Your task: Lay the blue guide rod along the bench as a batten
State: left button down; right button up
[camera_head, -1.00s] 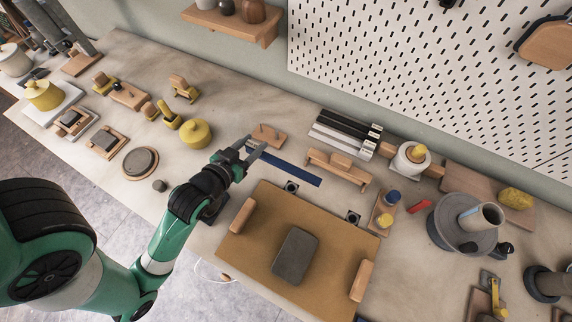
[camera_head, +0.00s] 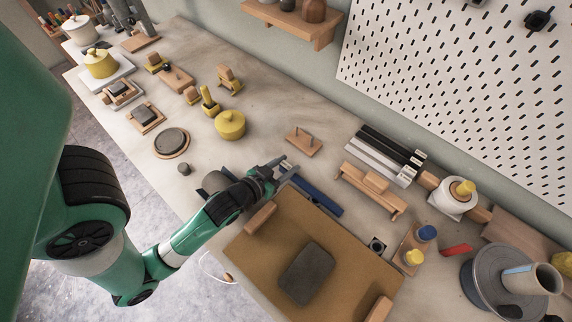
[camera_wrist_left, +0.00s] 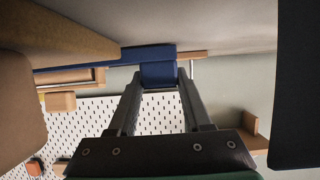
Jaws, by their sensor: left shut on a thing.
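The blue guide rod (camera_head: 322,201) shows in the head view along the back edge of the tan board (camera_head: 345,288). My left gripper (camera_head: 283,168) is shut on its left end. In the left wrist view the fingers (camera_wrist_left: 160,78) close on a blue block of the rod (camera_wrist_left: 158,74), and the blue bar extends to the left. Whether the rod touches the bench (camera_head: 262,118) or hangs just above it, I cannot tell. The near part of the rod is partly hidden by the gripper. My right gripper is not in view.
A wooden two-peg stand (camera_head: 303,143) is behind the rod. A wooden rack (camera_head: 370,190) stands behind its right end, and a small black fitting (camera_head: 377,244) lies beyond that end. A dark slab (camera_head: 307,272) rests on the board.

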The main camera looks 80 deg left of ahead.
pick_arm(q)
jog(key=shift+f, duration=0.15)
jog(key=shift+c, duration=1.7)
grip_release()
jog(key=shift+r, duration=0.25)
jog(key=v, duration=0.3)
jog(key=b+v, duration=0.1)
jog(key=shift+s+d+f, duration=0.15)
jog(key=shift+s+d, duration=0.2)
jog(key=shift+d, duration=0.05)
jog(key=p+v, duration=0.2)
jog(key=v, duration=0.3)
jog(key=shift+w, duration=0.1)
jog(key=shift+s+d+r+p, duration=0.3)
jog(key=shift+s+d+p, duration=0.15)
jog(key=shift+s, duration=0.1)
jog(key=shift+s+r, duration=0.3)
